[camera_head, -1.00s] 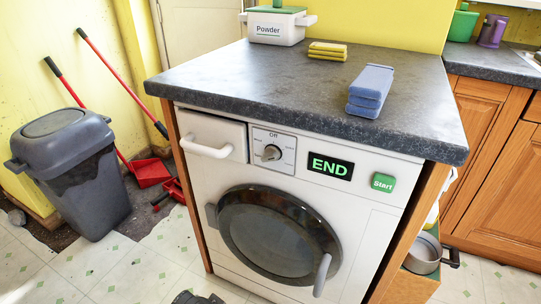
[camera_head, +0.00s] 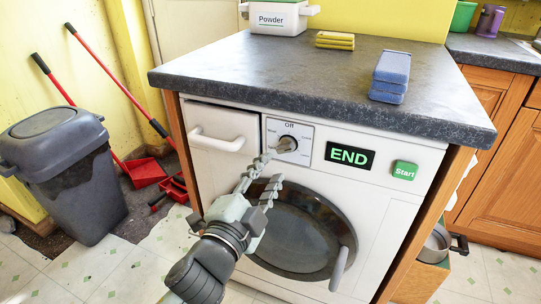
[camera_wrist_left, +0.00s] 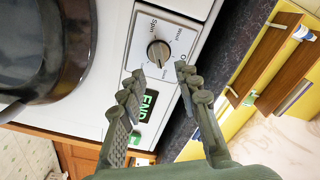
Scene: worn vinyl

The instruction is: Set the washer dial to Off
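The washer (camera_head: 225,175) is white, with its round door shut. Its dial (camera_head: 288,144) is a grey knob on a white plate, with "Off" printed above it. The dial's pointer direction is hard to tell. In the left wrist view the dial (camera_wrist_left: 158,54) lies just beyond the fingertips, with "Spin" at the plate's left and "Off" partly visible at its right. My left gripper (camera_head: 269,169) is open and empty, below and left of the dial, in front of the panel. Its two fingers (camera_wrist_left: 160,70) are spread apart in the wrist view. My right gripper is not in view.
A display (camera_head: 349,156) reads "END" beside a green Start button (camera_head: 405,171). The drawer handle (camera_head: 215,141) is left of the dial. The worktop (camera_head: 250,75) overhangs above, bearing a blue stack (camera_head: 390,78), yellow sponges (camera_head: 335,40) and a powder box (camera_head: 275,18). A bin (camera_head: 60,170) stands left.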

